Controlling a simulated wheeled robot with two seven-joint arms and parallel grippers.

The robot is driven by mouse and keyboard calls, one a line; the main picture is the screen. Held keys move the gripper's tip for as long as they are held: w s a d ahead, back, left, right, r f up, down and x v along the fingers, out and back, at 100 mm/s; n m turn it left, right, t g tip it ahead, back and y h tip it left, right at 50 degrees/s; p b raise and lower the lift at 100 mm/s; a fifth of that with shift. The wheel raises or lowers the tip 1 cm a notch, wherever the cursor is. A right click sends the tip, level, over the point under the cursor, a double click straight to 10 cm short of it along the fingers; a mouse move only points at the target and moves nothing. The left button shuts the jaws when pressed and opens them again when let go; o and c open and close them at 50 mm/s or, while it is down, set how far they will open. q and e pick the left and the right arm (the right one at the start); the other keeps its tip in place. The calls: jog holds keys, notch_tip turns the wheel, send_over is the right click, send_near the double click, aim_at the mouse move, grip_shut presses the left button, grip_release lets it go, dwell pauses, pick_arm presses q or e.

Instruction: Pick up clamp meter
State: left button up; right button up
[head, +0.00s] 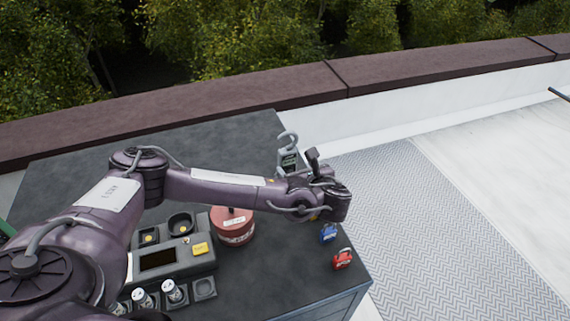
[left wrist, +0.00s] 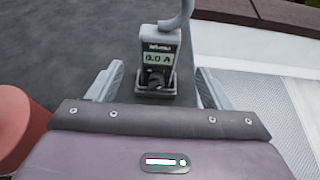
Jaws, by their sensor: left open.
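The clamp meter (head: 288,158) stands upright on the dark cabinet top, with its grey hook-shaped jaw at the top. In the left wrist view the clamp meter (left wrist: 157,60) shows its display reading 0.0 A and a dark dial below. My left gripper (left wrist: 155,90) is open, with one finger on each side of the meter's lower part in that picture. I cannot tell whether the fingers touch it. In the head view my left arm reaches across the cabinet, and its wrist (head: 325,195) hides the meter's lower part. My right gripper is not in view.
On the dark cabinet top (head: 230,135), a red round container (head: 232,226) stands beside a grey device with a screen (head: 158,259). A blue padlock (head: 328,233) and a red padlock (head: 343,259) lie near the right edge. A parapet (head: 250,95) runs behind.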

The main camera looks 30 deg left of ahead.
aim_at(289, 161)
pick_arm(q)
jog(key=p+x, duration=0.1)
jog(key=x, duration=0.2)
jog(key=shift+w+a, duration=0.15)
jog(key=shift+a, duration=0.1)
jog(key=p+x, duration=0.1)
jog(key=x, duration=0.2)
jog(key=shift+w+a+f+p, duration=0.15)
jog(key=shift+a+f+p, duration=0.1)
jog(key=shift+p, duration=0.1)
jog(key=shift+w+a+f, duration=0.15)
jog(key=shift+w+a, duration=0.05)
jog(key=c, duration=1)
jog(key=shift+c, duration=1)
